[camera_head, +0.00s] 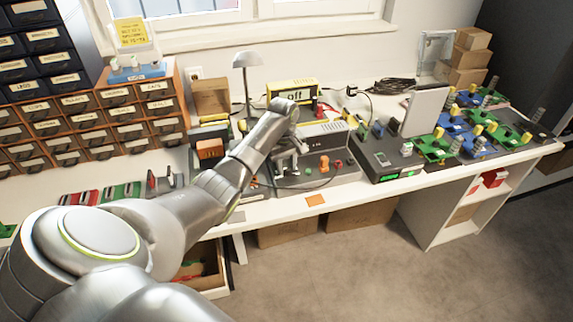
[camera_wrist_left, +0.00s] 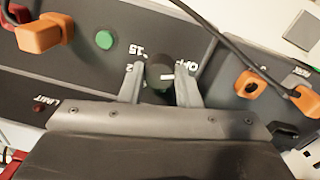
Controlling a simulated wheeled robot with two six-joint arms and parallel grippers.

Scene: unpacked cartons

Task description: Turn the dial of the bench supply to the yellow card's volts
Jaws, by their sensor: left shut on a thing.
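The bench supply (camera_head: 322,130) is a grey box on the workbench with orange plugs on its front. Its dark round dial (camera_wrist_left: 158,70) shows in the left wrist view, with a white pointer line toward the right, near the OFF mark. A 15 mark stands left of the dial; another number is partly covered by a finger. My left gripper (camera_head: 287,165) is at the supply's front; in the left wrist view its fingers (camera_wrist_left: 161,84) are shut on the dial's two sides. The yellow card (camera_head: 131,32) stands above the drawers; its writing is too small to read. My right gripper is out of view.
A yellow-framed display (camera_head: 293,92) reading off stands behind the supply. A desk lamp (camera_head: 247,60) stands behind my forearm. Orange plugs (camera_wrist_left: 250,84) and a black cable lie close beside the fingers. Green and blue boards (camera_head: 470,135) fill the right side.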

